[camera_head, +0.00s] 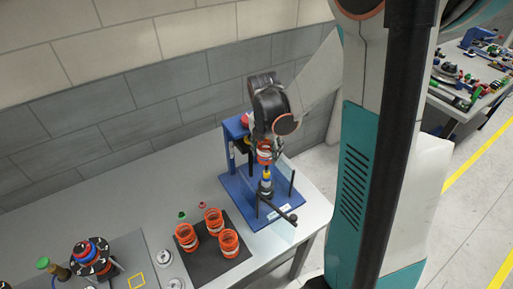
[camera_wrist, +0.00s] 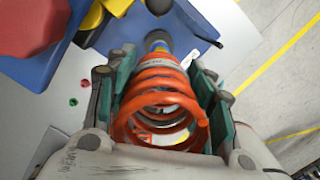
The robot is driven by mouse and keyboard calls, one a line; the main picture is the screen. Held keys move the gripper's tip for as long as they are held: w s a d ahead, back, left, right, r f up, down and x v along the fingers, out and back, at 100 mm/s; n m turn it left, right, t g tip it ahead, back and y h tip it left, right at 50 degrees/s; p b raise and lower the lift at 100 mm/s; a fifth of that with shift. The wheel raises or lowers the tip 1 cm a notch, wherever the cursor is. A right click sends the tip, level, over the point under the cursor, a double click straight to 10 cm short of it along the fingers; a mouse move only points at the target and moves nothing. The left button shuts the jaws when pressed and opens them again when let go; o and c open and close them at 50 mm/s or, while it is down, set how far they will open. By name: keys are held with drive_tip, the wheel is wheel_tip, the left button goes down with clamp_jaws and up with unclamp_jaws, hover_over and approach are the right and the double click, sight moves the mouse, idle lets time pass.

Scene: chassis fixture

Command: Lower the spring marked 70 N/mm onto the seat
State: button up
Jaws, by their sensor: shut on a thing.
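An orange coil spring (camera_head: 264,155) is held by my gripper (camera_head: 263,145) above the blue fixture (camera_head: 240,193). In the wrist view the spring (camera_wrist: 160,88) lies between the two green-padded fingers of my gripper (camera_wrist: 165,105), which is shut on it. A light label band shows on the coils, but its marking cannot be read. Below the spring stands a post with yellow and dark parts (camera_head: 266,178), which looks like the seat. Its blue-grey top (camera_wrist: 157,40) shows past the spring's far end. I cannot tell whether spring and post touch.
Three other orange springs (camera_head: 214,221) stand on a dark mat (camera_head: 202,268) on the grey table. The fixture's blue upright (camera_head: 232,135) and a front lever (camera_head: 282,211) are close to the post. A clear panel stands beside it. A dark round rack (camera_head: 91,254) is at the lower left.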

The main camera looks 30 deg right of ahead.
sight(267, 176)
drive_tip(key=shift+d+f, duration=0.15)
drive_tip(key=shift+d, duration=0.2)
drive_tip(key=shift+f+b, duration=1.15)
drive_tip(key=shift+f, duration=0.6)
drive_tip(key=shift+b, duration=0.4)
drive_tip(key=shift+f, duration=0.1)
drive_tip(key=shift+f+b, duration=2.3)
drive_tip(key=shift+f, duration=0.25)
drive_tip(key=shift+f+b, duration=0.15)
drive_tip(key=shift+b, duration=0.3)
drive_tip(key=shift+f+b, duration=1.8)
drive_tip(key=shift+f, duration=0.2)
drive_tip(key=shift+s+a+f, duration=0.15)
drive_tip(key=shift+s, duration=0.05)
